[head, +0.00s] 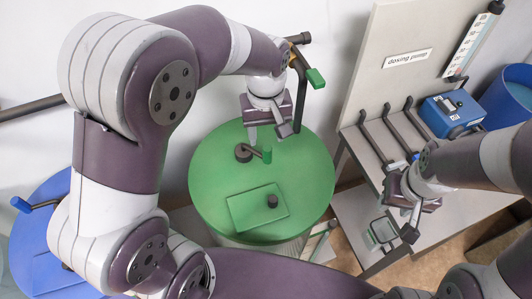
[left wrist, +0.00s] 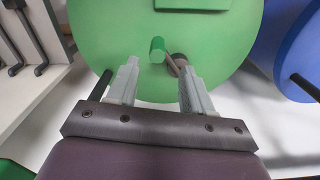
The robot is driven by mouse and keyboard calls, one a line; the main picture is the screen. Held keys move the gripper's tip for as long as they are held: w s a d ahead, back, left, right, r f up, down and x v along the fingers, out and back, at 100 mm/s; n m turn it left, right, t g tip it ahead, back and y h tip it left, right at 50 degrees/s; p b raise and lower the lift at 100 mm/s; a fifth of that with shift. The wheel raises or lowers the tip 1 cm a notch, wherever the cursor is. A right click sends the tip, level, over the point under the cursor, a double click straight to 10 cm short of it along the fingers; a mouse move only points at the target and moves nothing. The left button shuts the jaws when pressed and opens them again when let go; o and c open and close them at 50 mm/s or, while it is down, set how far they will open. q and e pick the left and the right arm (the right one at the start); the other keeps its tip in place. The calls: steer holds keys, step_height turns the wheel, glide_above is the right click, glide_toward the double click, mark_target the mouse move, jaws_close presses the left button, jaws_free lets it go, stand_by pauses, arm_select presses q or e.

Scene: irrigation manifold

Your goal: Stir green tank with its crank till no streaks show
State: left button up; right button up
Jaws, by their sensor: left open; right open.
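The green tank (head: 215,200) stands in the middle of the head view with its round lid on. Its crank (head: 243,153) has a dark hub and arm with an upright green handle (head: 267,155). My left gripper (head: 269,134) is open and points down above the handle. In the left wrist view, the green handle (left wrist: 157,50) shows between the spread fingers, apart from both. A green square hatch (head: 240,208) with a dark knob lies flat on the lid. The liquid inside is hidden. My right gripper (head: 402,215) is open and empty, right of the tank.
A blue tank (head: 45,250) with a blue crank handle (head: 21,205) stands at the left. At the right, a bench holds a blue dosing pump (head: 450,112) and dark hooked bars (head: 375,138).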

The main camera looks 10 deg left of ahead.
mark_target(267, 148)
arm_select(q)
steer(key=f, duration=0.3)
steer(key=f+p, duration=0.1)
steer(key=f, duration=0.2)
steer(key=shift+w+d+f, duration=0.15)
steer(key=shift+w+d, duration=0.05)
steer(key=shift+s+a+f, duration=0.1)
steer(key=shift+s+f, duration=0.05)
steer(key=shift+f, duration=0.15)
steer(key=shift+c, duration=0.4)
jaws_close()
